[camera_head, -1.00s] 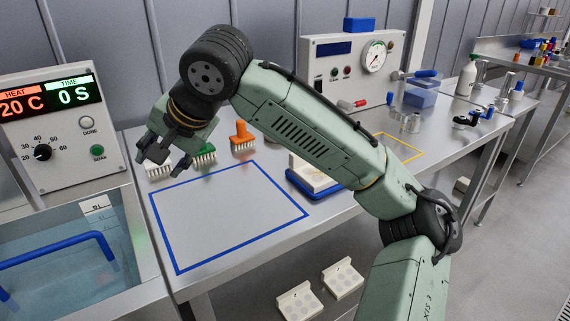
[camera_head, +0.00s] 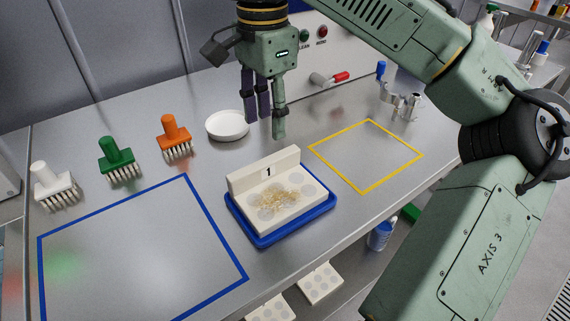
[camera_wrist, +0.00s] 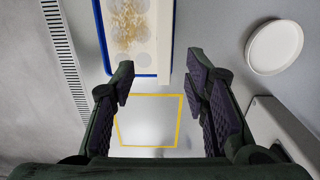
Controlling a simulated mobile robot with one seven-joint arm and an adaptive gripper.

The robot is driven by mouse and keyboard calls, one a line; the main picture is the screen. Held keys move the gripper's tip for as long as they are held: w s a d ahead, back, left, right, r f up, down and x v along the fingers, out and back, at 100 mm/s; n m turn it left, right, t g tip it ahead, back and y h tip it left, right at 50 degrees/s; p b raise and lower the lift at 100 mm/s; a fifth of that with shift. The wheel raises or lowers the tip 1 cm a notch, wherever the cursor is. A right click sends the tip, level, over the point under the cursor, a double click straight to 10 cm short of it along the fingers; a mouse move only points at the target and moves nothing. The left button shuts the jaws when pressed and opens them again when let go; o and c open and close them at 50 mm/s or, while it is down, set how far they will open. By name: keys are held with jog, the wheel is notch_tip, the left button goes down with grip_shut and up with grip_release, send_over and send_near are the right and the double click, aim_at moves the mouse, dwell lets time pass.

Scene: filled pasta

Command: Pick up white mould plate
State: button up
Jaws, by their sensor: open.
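The white mould plate (camera_head: 280,196) sits on a blue tray (camera_head: 262,240). It has a raised back wall marked "1", round hollows and yellowish crumbs on its face. In the wrist view the mould plate (camera_wrist: 143,50) is at the top, beyond the fingers, partly cut off by the frame. My gripper (camera_head: 265,126) hangs pointing down, above and behind the plate in the head view, apart from it.
A white dish (camera_head: 227,125) lies behind the plate. White (camera_head: 53,186), green (camera_head: 118,158) and orange (camera_head: 174,137) brushes stand to the left. Blue (camera_head: 187,178) and yellow (camera_head: 367,121) outlines mark bare table. Metal parts (camera_head: 400,103) stand at right. More plates (camera_head: 320,283) lie below the table.

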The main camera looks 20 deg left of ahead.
send_over(265, 161)
jog(key=f, duration=0.5)
jog(key=shift+s+d+f, duration=0.1)
jog(key=shift+d, duration=0.3)
jog(key=shift+a+f+p, duration=0.25)
jog(key=shift+f+p, duration=0.2)
jog(key=shift+f, duration=0.9)
jog(key=shift+a+f+p, duration=0.2)
jog(key=shift+f+p, duration=0.2)
jog(key=shift+f, duration=0.95)
jog(key=shift+c, duration=0.3)
grip_shut()
